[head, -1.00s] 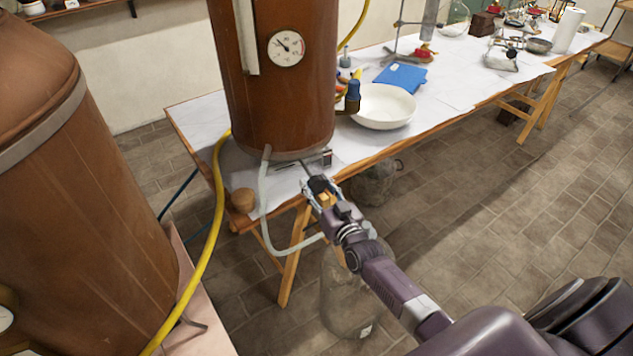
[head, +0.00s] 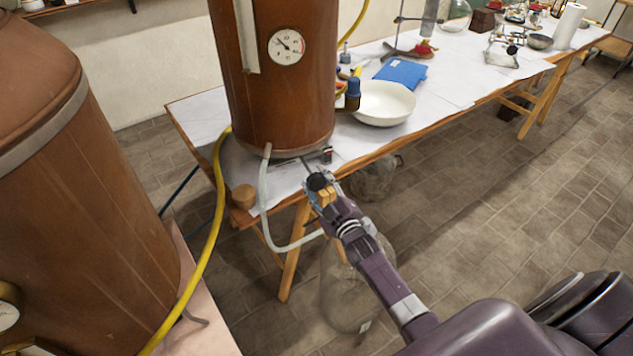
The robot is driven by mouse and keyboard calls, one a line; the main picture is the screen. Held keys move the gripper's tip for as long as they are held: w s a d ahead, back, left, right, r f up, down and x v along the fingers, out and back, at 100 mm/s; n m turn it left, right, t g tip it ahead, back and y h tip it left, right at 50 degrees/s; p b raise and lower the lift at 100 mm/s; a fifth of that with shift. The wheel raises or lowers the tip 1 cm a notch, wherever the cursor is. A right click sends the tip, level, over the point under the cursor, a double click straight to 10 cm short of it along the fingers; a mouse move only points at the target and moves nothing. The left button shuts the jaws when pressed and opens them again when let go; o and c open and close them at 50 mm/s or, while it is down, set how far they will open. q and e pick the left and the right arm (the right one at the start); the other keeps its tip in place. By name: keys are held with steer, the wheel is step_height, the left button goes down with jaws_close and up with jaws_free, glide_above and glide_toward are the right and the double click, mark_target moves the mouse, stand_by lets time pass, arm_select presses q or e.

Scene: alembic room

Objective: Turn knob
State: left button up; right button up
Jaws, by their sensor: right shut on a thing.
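A dark round knob (head: 317,181) sits at the end of a thin stem that comes out from beneath the upright copper boiler (head: 285,90), at the table's front edge. My right gripper (head: 320,190) reaches in from the lower right and is shut on the knob. Its fingers and wrist hide part of the knob, so its exact angle cannot be read. My left gripper is not in view.
A pale hose (head: 264,205) hangs from the boiler just left of my gripper. A yellow hose (head: 215,230) runs farther left. A white bowl (head: 385,103) stands on the table. A large glass vessel (head: 345,290) is on the floor below my arm.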

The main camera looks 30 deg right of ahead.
steer(key=shift+f+n, duration=0.1)
steer(key=shift+n, duration=1)
steer(key=o, duration=1.2)
steer(key=s, duration=1.2)
steer(key=shift+a, duration=0.2)
